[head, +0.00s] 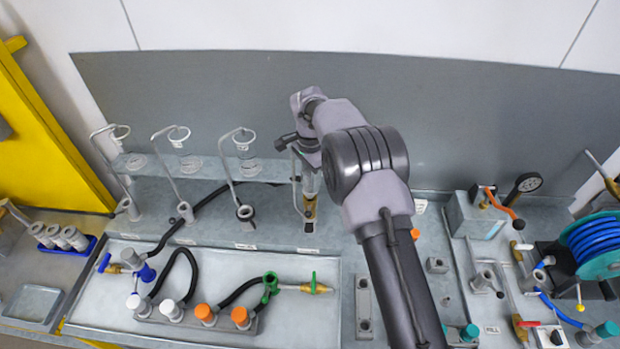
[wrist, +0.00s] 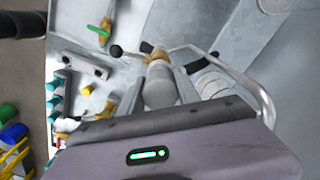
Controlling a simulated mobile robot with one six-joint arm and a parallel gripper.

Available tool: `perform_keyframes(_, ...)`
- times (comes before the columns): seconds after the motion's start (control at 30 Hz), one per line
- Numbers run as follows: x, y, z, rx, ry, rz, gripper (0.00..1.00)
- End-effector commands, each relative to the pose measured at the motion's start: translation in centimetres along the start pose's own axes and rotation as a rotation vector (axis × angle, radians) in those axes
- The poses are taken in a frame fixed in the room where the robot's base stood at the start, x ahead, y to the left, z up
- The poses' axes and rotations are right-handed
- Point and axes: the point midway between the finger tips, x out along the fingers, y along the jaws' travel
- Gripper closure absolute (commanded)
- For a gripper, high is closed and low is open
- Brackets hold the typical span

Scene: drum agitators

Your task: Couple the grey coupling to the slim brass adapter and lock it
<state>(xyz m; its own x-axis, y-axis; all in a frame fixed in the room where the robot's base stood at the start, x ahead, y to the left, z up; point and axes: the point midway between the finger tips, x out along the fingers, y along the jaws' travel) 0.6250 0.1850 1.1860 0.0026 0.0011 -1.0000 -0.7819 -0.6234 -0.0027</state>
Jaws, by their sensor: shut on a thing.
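My gripper (head: 309,180) is at the back shelf, at the rightmost of the wire holders, pointing down. In the wrist view it (wrist: 163,90) is shut on a grey cylindrical piece (wrist: 160,88), which looks like the grey coupling. A brass piece (head: 310,209) stands directly below the gripper in the head view; brass also shows at the far end of the grey piece in the wrist view (wrist: 157,54). This may be the slim brass adapter. I cannot tell whether the two are fully seated or locked. My arm hides part of this spot in the head view.
The bent wire holder (wrist: 262,95) passes close beside my gripper. Several similar holders (head: 235,160) stand to the left. A tray (head: 95,315) holds black hoses with orange and white caps (head: 205,313) and a green-handled brass fitting (head: 315,288). A blue hose reel (head: 595,243) is at right.

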Motion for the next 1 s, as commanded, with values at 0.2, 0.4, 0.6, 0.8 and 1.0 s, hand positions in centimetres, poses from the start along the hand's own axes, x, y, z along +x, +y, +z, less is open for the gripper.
perform_keyframes(0.2,0.5,0.0,0.0,0.0,0.0,-0.001,1.0)
perform_keyframes(0.4,1.7,0.0,0.0,0.0,0.0,-0.001,1.0)
perform_keyframes(0.6,2.3,0.0,0.0,0.0,0.0,-0.001,1.0)
perform_keyframes(0.8,2.2,0.0,0.0,0.0,0.0,-0.001,1.0)
perform_keyframes(1.0,2.4,0.0,0.0,0.0,0.0,-0.001,1.0)
